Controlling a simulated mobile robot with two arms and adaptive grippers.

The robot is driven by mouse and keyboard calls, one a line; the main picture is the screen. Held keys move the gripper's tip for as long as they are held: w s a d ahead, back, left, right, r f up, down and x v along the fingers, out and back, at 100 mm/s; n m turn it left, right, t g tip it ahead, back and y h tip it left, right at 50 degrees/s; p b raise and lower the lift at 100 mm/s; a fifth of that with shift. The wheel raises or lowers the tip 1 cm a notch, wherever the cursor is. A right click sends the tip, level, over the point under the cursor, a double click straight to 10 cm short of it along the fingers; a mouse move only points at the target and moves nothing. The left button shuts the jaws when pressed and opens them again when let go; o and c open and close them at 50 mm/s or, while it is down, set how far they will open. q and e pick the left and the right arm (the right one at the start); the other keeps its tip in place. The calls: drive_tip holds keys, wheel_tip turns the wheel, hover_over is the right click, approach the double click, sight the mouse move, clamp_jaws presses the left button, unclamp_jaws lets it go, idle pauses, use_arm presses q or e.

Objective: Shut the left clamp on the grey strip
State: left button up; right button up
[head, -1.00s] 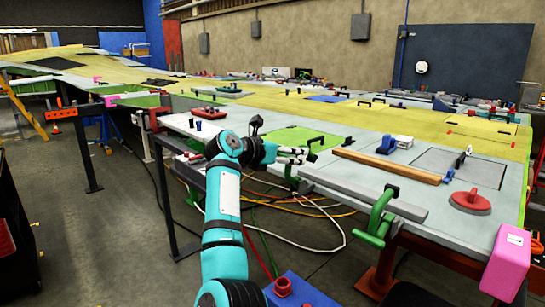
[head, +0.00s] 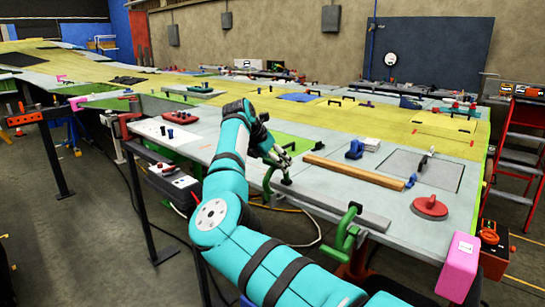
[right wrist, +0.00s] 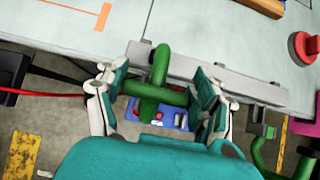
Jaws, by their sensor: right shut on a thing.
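The grey strip (head: 330,203) lies along the near edge of the table, and it also shows in the right wrist view (right wrist: 235,78). The green left clamp (head: 267,181) sits at the strip's left end. My right gripper (head: 283,158) is at this clamp. In the right wrist view its fingers (right wrist: 158,92) are on both sides of the clamp's green bar (right wrist: 159,65), shut on it. I cannot tell whether the clamp's jaw presses the strip. The green right clamp (head: 347,230) stands at the strip further right. My left gripper is not in view.
A wooden bar (head: 355,171) lies behind the strip. A red disc (head: 430,207) and a blue block (head: 354,149) are on the table. A pink block (head: 459,265) is at the right corner. A red ladder (head: 515,165) stands at the far right.

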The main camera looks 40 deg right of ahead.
drive_tip(key=shift+a+f, duration=0.15)
drive_tip(key=shift+f, duration=0.55)
drive_tip(key=o, duration=1.4)
drive_tip(key=shift+s, duration=0.1)
drive_tip(key=o, duration=0.3)
drive_tip(key=shift+s, duration=0.2)
drive_tip(key=shift+w, duration=0.5)
drive_tip(key=shift+r, duration=0.4)
drive_tip(key=v, duration=1.1)
